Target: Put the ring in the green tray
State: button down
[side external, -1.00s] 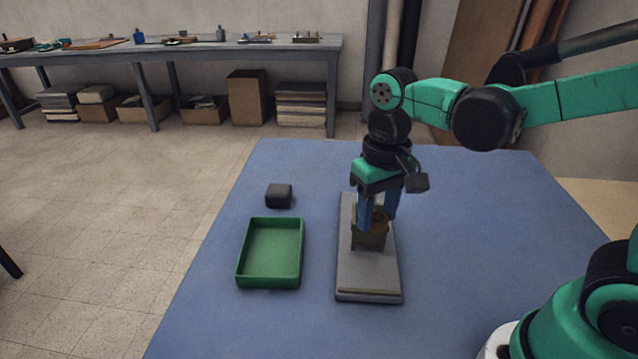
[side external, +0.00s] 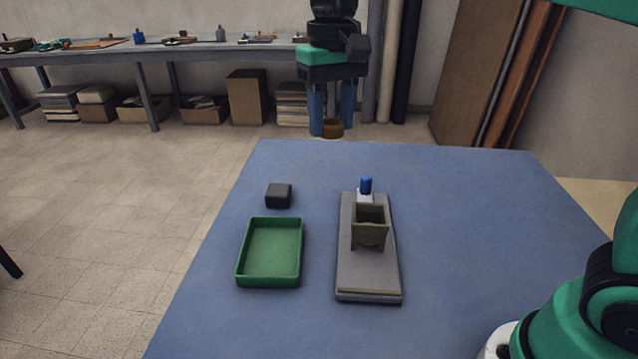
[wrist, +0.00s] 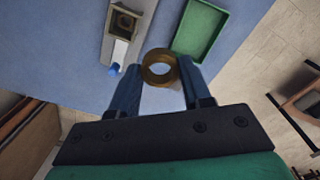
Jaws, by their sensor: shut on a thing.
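My gripper (side external: 332,122) is shut on a brown-gold ring (side external: 333,129) and holds it high above the table. In the wrist view the ring (wrist: 159,68) sits between the two blue fingers, its opening facing the camera. The green tray (side external: 270,285) lies empty on the blue table at the left. In the wrist view the tray (wrist: 201,30) shows beyond the ring, a little to the right. In the side view the gripper is up and to the right of the tray, apart from it.
A small dark block (side external: 278,195) sits behind the tray. The right side of the blue table (side external: 480,230) is clear.

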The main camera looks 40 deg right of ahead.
send_over(275, 242)
notch_tip(275, 242, down, 2)
jog(key=f, duration=0.1)
notch_tip(275, 242, down, 20)
jog(key=shift+r, duration=0.1)
dwell(0.4)
jog(key=shift+c, duration=2)
grip_release()
